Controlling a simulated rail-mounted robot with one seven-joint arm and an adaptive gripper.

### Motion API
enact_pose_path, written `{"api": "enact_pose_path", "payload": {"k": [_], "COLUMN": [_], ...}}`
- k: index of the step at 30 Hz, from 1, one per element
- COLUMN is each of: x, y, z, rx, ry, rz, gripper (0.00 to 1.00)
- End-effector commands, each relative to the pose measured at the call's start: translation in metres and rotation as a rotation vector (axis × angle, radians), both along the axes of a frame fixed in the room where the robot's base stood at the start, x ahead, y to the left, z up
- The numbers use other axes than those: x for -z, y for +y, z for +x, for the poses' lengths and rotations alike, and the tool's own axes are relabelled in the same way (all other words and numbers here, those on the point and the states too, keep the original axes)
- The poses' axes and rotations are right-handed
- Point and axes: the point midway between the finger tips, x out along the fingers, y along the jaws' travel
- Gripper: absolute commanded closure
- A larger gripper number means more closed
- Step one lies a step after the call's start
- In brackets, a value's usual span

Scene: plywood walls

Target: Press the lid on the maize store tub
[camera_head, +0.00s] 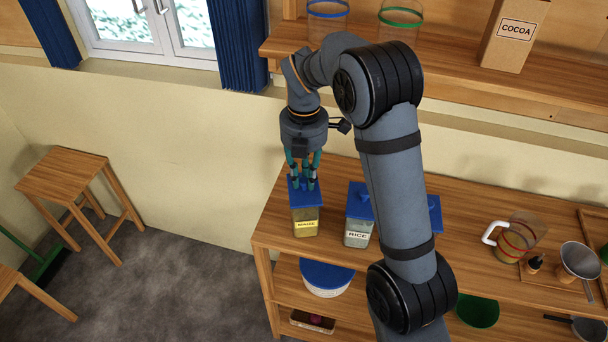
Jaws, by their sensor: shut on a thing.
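The maize store tub (306,222) stands upright at the left end of the wooden counter, with a yellow MAIZE label on its front. A blue lid (297,197) is at its top; I cannot tell whether it is seated all the way down. My gripper (304,183) points down from above and is shut on the lid's raised middle part. The fingers hide part of the lid.
The rice tub (357,228) with a blue lid stands just right of the maize tub. Another blue lid (435,212) shows behind my arm. A measuring jug (515,240) stands farther right. A shelf (450,62) with a cocoa box (513,35) runs above.

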Motion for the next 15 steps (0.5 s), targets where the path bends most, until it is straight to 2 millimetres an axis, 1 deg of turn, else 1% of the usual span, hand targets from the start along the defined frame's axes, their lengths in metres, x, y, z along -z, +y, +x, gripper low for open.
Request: {"api": "enact_pose_path", "payload": {"k": [13,14,15], "x": [0.0000,0.0000,0.0000], "y": [-0.0002,-0.0002,-0.0002], "z": [-0.0001,-0.0001,-0.0001], "rx": [0.001,0.001,0.001], "ry": [0.000,0.000,0.000], "rz": [0.000,0.000,0.000], "gripper": [0.97,0.79,0.76]}}
